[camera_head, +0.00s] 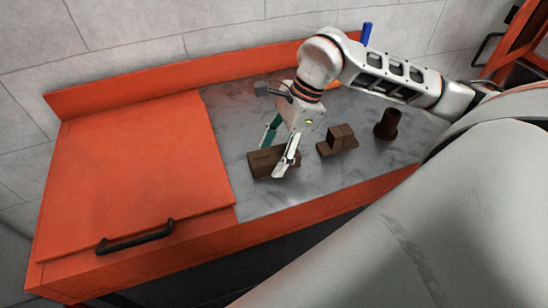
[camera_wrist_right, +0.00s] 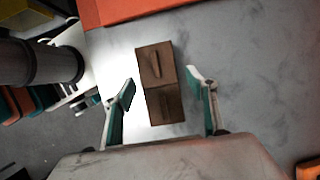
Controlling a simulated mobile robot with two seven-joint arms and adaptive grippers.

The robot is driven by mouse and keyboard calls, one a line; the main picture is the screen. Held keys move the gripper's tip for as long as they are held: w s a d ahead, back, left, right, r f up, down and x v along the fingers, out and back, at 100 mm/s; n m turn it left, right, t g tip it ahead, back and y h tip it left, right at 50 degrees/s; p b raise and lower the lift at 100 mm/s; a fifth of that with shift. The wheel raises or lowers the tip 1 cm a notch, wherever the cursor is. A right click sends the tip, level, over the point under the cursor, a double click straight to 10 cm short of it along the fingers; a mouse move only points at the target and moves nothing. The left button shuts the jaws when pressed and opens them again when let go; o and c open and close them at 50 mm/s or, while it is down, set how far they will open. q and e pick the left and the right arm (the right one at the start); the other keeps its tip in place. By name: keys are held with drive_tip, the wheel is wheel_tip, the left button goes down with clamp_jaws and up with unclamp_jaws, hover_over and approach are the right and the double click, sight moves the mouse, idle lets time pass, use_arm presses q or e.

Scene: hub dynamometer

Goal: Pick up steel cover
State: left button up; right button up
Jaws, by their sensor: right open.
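A dark brown rectangular block (camera_head: 259,164), which I take to be the steel cover, lies on the grey worktop. In the right wrist view the brown block (camera_wrist_right: 160,84) shows two joined halves with a slot or ridge on each. My right gripper (camera_head: 275,157) points down over it with the jaws open. In the right wrist view the open right gripper (camera_wrist_right: 160,80) has one finger on each side of the block, with a gap on both sides. The block is not gripped. My left gripper is not in view.
A brown stepped block (camera_head: 337,141) and a brown flanged cylinder (camera_head: 387,124) stand to the right on the worktop (camera_head: 300,197). An orange panel (camera_head: 140,165) with a black handle (camera_head: 135,238) covers the left side. An orange ledge (camera_head: 180,77) runs along the back.

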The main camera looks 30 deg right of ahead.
drive_tip(key=shift+f, duration=0.25)
idle(0.3)
drive_tip(key=c, duration=1.5)
